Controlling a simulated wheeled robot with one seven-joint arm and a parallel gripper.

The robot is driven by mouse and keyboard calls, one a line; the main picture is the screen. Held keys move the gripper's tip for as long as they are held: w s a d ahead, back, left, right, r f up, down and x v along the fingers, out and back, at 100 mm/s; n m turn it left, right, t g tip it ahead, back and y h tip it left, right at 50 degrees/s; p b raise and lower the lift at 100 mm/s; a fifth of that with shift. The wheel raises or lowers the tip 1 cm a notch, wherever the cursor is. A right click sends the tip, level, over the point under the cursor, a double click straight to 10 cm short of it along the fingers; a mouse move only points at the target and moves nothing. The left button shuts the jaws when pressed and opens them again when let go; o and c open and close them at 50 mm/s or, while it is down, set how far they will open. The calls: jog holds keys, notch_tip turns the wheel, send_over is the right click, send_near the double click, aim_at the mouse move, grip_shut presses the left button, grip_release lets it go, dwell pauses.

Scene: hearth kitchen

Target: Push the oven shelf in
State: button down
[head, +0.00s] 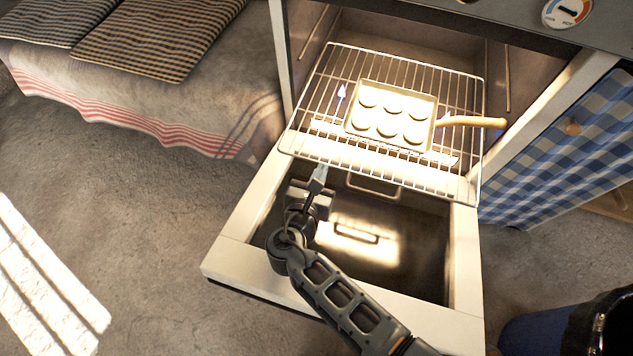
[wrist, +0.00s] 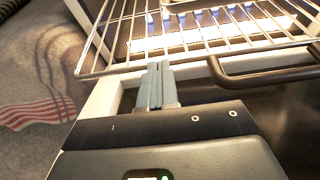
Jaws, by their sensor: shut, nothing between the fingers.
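The oven shelf (head: 310,146) is a wire rack pulled partly out of the oven (head: 500,55), its front part over the lowered oven door (head: 240,235). A tray (head: 352,126) with several round pieces in it sits on the shelf. My gripper (head: 320,172) is shut and empty, just in front of the shelf's front edge, left of its middle. In the wrist view the shut fingers (wrist: 156,75) point at the front wire of the shelf (wrist: 110,70). The tips are close to that wire; I cannot tell whether they touch it.
A wooden handle (head: 475,121) sticks out right of the tray. A door handle bar (wrist: 260,78) runs close right of my fingers. A cloth-covered bench with cushions (head: 140,40) stands left, a blue checked curtain (head: 570,140) right. The floor at left is clear.

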aim_at(347, 101)
jog(key=w+d+b, duration=0.2)
jog(key=w+d, duration=0.1)
jog(key=w, duration=0.4)
jog(key=w+d+b, duration=0.1)
jog(key=w+d, duration=0.1)
jog(key=w, duration=0.5)
jog(key=w+d+b, duration=0.2)
jog(key=w+d, duration=0.1)
jog(key=w, duration=0.4)
jog(key=shift+d+f+b, duration=0.1)
jog(key=shift+d+b, duration=0.2)
jog(key=shift+b, duration=0.05)
jog(key=shift+w+d+r, duration=0.2)
jog(key=shift+w+d, duration=0.05)
jog(key=shift+w, duration=0.15)
jog(key=shift+w, duration=0.1)
jog(key=shift+r, duration=0.1)
jog(key=shift+s+a, duration=0.2)
jog(key=shift+s, duration=0.3)
jog(key=p+v, duration=0.2)
jog(key=v, duration=0.2)
jog(key=p+v, duration=0.2)
jog(key=v, duration=0.3)
jog(key=f+p+v, duration=0.1)
jog(key=p+v, duration=0.1)
jog(key=v, duration=0.2)
jog(key=shift+s+a+f, duration=0.1)
jog(key=shift+s+a, duration=0.15)
